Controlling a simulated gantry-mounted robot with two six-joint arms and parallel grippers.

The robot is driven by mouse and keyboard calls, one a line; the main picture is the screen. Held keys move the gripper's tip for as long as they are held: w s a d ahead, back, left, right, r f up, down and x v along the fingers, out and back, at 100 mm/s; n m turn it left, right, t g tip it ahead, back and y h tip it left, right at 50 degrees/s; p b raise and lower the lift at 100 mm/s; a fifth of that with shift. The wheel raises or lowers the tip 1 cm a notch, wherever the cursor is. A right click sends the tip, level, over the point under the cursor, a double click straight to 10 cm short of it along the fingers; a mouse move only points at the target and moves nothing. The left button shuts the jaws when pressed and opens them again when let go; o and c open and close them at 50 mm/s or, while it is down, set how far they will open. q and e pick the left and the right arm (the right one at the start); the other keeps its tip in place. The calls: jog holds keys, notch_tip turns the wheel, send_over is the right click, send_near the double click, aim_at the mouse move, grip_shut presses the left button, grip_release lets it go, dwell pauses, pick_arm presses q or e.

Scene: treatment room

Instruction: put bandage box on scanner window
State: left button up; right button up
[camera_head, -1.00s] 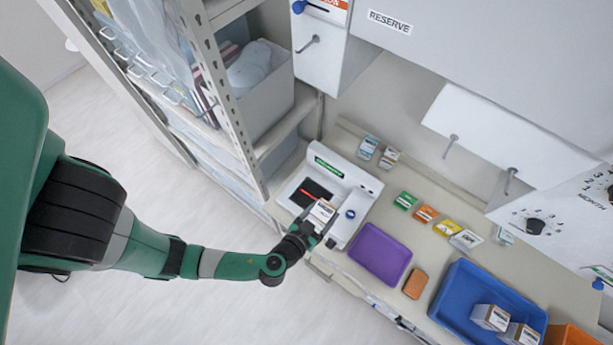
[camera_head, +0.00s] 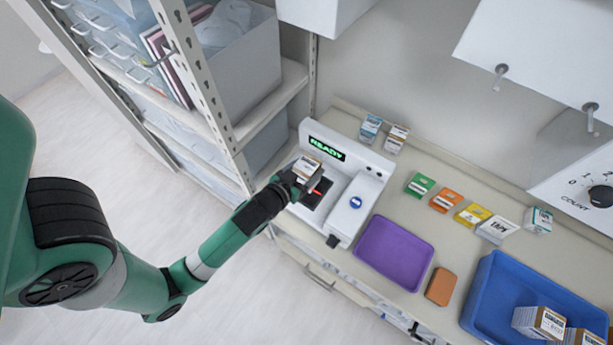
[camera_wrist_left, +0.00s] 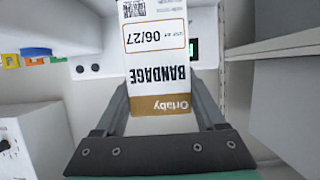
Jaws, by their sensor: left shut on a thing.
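The bandage box (camera_head: 306,168), white with a brown band, is held in my left gripper (camera_head: 298,184). In the left wrist view the bandage box (camera_wrist_left: 158,60) stands between the two fingers of the left gripper (camera_wrist_left: 160,100), its printed label facing the camera upside down. The white scanner (camera_head: 352,190) stands on the counter with a lit green READY display. Its dark scanner window (camera_head: 318,194), with a red light line, is partly hidden by the box and gripper. The box appears above the window's far-left part; I cannot tell whether they touch. My right gripper is not in view.
A purple tray (camera_head: 394,252), an orange-brown block (camera_head: 441,287) and a blue bin (camera_head: 492,292) with boxes lie to the right. Several small coloured boxes (camera_head: 445,200) line the counter. Two boxes (camera_head: 370,128) stand behind the scanner. A metal shelf (camera_head: 215,110) rises at left.

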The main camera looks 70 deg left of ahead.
pick_arm(q)
jog(key=shift+a+f, duration=0.5)
jog(key=shift+f, duration=0.15)
notch_tip(320, 180, down, 3)
jog(key=shift+a+f+b, duration=0.1)
jog(key=shift+f+b, duration=0.05)
jog(key=shift+b, duration=0.4)
jog(key=shift+w, duration=0.1)
jog(key=shift+f, duration=0.15)
jog(key=o, duration=1.4)
jog(key=shift+r, duration=0.2)
